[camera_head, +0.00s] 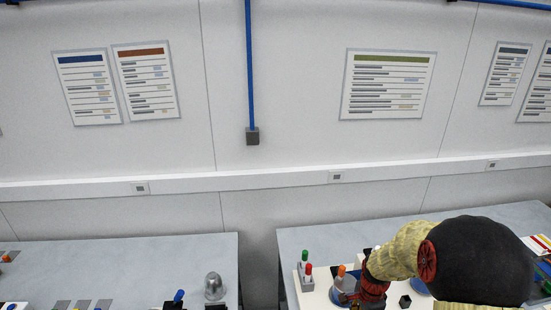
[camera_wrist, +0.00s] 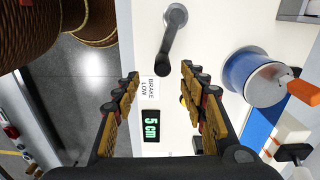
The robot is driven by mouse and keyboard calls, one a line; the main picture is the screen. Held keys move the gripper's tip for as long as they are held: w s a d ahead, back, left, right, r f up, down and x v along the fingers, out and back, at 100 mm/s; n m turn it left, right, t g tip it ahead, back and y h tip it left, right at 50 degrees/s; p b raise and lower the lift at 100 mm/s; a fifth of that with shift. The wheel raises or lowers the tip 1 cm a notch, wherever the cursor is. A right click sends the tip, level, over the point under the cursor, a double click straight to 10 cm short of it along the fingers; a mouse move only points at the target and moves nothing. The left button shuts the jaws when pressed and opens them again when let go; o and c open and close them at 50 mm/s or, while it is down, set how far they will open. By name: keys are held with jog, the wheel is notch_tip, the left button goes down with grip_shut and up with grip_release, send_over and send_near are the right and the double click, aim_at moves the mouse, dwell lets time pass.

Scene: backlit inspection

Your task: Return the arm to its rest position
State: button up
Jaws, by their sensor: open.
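My gripper (camera_wrist: 160,72) is open in the wrist view, its two jointed fingers apart with nothing between their tips. Below it is a white panel (camera_wrist: 215,22) with a dark lever (camera_wrist: 174,35), a "BRAKE LOW" label (camera_wrist: 150,87) and a display reading "5 cm" (camera_wrist: 151,126). The lever lies ahead of the fingertips; I see no contact. In the head view, my arm (camera_head: 455,262) reaches over the right table (camera_head: 310,238), with a black joint and yellowish links. The fingers are not clear there.
A blue drum (camera_wrist: 248,78) with an orange handle (camera_wrist: 303,92) stands right of my gripper in the wrist view. In the head view, a grey rack (camera_head: 305,283) holds green and red-topped pieces. A gap separates the right table from the left table (camera_head: 120,260), which carries a silver dome (camera_head: 214,286).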

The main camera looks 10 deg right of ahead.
jog(key=shift+s+a+n, duration=0.1)
jog(key=shift+s+n, duration=0.2)
jog(key=shift+n, duration=0.4)
jog(key=s+a+r+n+t+b, duration=0.5)
jog(key=s+a+r+n+b, duration=0.8)
jog(key=s+r+n, duration=0.3)
jog(key=shift+r+t+b, duration=0.3)
jog(key=shift+r+b, duration=0.2)
jog(key=shift+r, duration=0.25)
jog(key=shift+s, duration=0.1)
